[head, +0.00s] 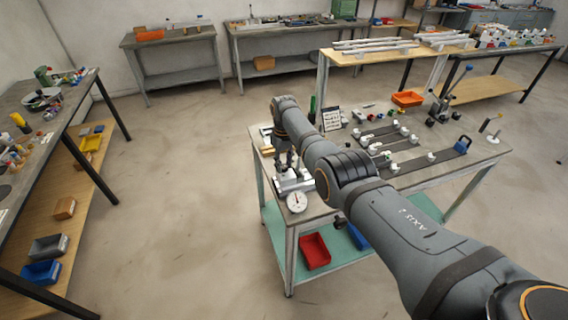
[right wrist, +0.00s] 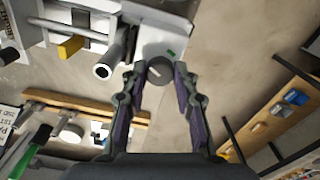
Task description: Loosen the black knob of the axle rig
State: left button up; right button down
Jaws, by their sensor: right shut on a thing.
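The axle rig shows in the right wrist view as a pale plate (right wrist: 172,34) with metal rods and a hollow grey tube (right wrist: 112,58). The round black knob (right wrist: 160,70) sits at the plate's edge, between the fingertips of my right gripper (right wrist: 158,76). That gripper is shut on the knob. In the head view my right gripper (head: 284,161) points down at the rig (head: 292,184) on the near left corner of the workbench. The knob cannot be made out there. My left gripper is not in view.
A printed sign (head: 331,120), an orange bin (head: 407,98) and a rail fixture with white blocks (head: 390,135) share the bench (head: 420,183). Red bin (head: 314,251) on the lower shelf. The floor to the left is clear.

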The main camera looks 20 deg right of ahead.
aim_at(284, 166)
jog(key=n, duration=0.4)
jog(key=shift+n, duration=0.3)
dwell(0.3)
jog(key=c, duration=1)
grip_release()
jog(key=shift+r, duration=0.1)
notch_tip(284, 166, up, 12)
jog(key=shift+f, duration=0.1)
